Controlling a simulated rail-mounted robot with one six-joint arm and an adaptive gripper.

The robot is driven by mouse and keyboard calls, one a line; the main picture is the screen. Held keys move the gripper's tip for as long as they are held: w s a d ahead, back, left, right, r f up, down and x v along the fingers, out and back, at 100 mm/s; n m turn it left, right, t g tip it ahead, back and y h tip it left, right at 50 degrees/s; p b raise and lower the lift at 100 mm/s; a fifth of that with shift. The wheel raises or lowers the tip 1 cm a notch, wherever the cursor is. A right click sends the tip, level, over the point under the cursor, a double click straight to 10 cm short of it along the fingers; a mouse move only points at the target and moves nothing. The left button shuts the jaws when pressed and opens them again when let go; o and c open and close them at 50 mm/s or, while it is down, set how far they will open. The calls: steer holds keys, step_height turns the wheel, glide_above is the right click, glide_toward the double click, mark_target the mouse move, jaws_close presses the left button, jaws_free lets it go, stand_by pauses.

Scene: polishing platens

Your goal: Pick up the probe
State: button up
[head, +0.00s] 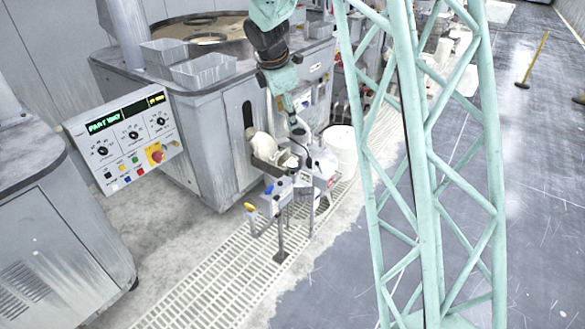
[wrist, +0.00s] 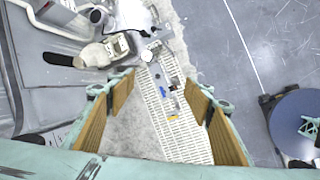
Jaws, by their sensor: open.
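My gripper (wrist: 160,88) is open, its two tan-padded fingers spread wide in the wrist view with nothing between them. It points down over the pale floor grating. In the head view my arm hangs beside the grey machine, above the cluttered stand. I cannot tell for sure which thing is the probe. A small pale device with a dark-edged face (wrist: 118,45) lies ahead and left of the fingertips, apart from them. A cream cloth-like piece (wrist: 93,55) and a black handle-like end (wrist: 62,60) lie beside it. The cream piece also shows in the head view (head: 262,147).
A grey platen machine (head: 205,135) carries two open bins (head: 203,70). A control panel (head: 125,135) stands at left. A post with blue and yellow knobs (head: 281,225) rises from the grating (head: 215,285). A white bucket (head: 341,150) stands behind. Open dark floor lies at right.

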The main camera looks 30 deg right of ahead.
steer(key=w+d+f+n+p, duration=0.1)
steer(key=w+d+f+n, duration=0.3)
steer(key=w+f, duration=0.65)
steer(key=n+p, duration=0.2)
steer(key=n, duration=0.3)
glide_toward(291, 166)
steer(key=shift+r, duration=0.35)
steer(key=shift+w+f, duration=0.1)
steer(key=shift+f, duration=0.05)
steer(key=shift+b+x, duration=0.65)
steer(key=shift+x, duration=3.55)
steer(key=shift+d+f, duration=0.1)
steer(key=shift+b+x, duration=0.55)
steer(key=shift+x, duration=1.9)
steer(key=shift+d, duration=0.1)
